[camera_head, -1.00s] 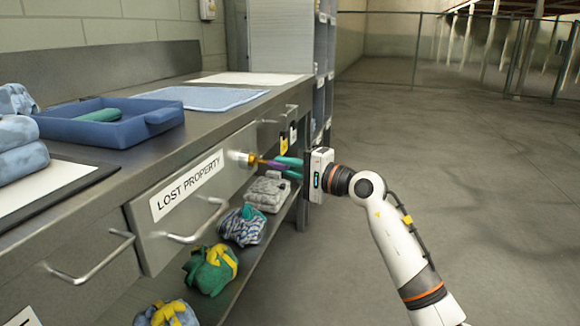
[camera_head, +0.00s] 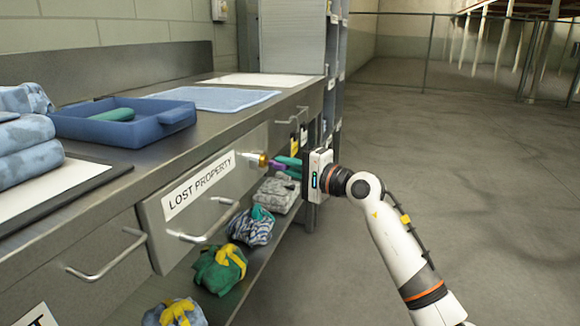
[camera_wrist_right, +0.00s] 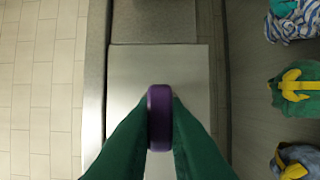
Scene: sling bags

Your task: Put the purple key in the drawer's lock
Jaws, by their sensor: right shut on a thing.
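The drawer (camera_head: 150,215) labelled LOST PROPERTY is under the worktop, with its lock (camera_head: 252,158) at the upper right of its front. My right gripper (camera_head: 288,165) has green fingers shut on the purple key (camera_head: 276,164), just right of the lock. The key's short brass part points left and meets the lock in the head view. I cannot tell how deep it sits. In the right wrist view the purple key head (camera_wrist_right: 160,118) is between both fingertips and hides the lock. My left gripper is not in view.
A blue tray (camera_head: 75,130) with a green item, a blue cloth (camera_head: 225,98) and folded blue fabric (camera_head: 22,150) lie on the worktop. Several bundled bags, one green and yellow (camera_head: 215,272), sit on the shelf below. Open floor (camera_head: 470,180) lies to the right.

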